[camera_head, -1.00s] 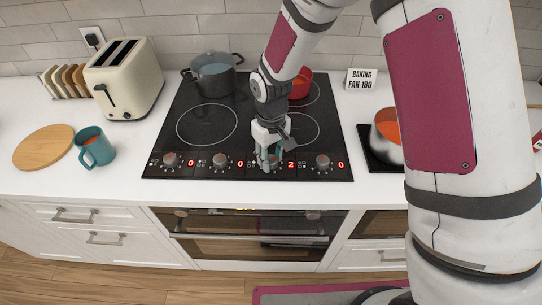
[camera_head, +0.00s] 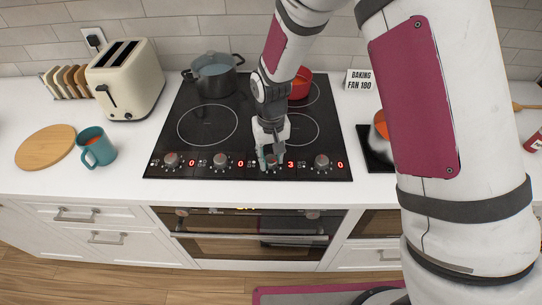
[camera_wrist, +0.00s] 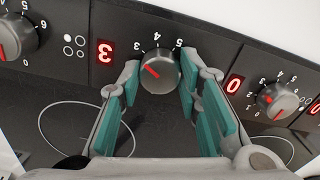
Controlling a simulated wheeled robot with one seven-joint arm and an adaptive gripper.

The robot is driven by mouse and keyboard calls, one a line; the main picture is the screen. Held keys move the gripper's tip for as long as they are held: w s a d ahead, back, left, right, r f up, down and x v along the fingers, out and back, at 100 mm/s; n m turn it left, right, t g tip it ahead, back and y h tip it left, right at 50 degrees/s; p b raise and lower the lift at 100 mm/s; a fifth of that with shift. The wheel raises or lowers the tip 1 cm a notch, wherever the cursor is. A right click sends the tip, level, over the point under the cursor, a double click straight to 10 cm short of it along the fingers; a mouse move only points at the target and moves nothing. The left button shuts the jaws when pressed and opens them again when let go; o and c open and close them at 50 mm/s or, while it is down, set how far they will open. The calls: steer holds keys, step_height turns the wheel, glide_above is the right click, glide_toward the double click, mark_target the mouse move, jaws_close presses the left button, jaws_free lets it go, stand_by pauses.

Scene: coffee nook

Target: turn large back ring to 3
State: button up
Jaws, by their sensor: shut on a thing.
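My gripper (camera_head: 268,162) is at the third knob from the left on the hob's front control strip. In the wrist view its teal-padded fingers (camera_wrist: 165,100) are shut on the grey knob (camera_wrist: 160,72), one on each side. The knob's red pointer is turned toward the 3 on its printed scale. The red display (camera_wrist: 105,52) beside it reads 3; it also shows in the head view (camera_head: 291,165). The black hob (camera_head: 165,150) has a dark pot (camera_head: 214,78) at back left and a red pot (camera_head: 302,84) at back right, partly behind my arm.
The neighbouring knobs (camera_head: 220,160) and (camera_head: 322,162) have displays reading 0, as does the far left knob (camera_head: 171,160). A teal mug (camera_head: 97,147), wooden board (camera_head: 46,147) and toaster (camera_head: 126,80) stand left. A sign (camera_head: 359,80) reads "BAKING FAN 180".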

mark_target(271, 159)
steer(key=o, duration=1.1)
steer(key=shift+o, duration=0.2)
step_height(271, 159, up, 12)
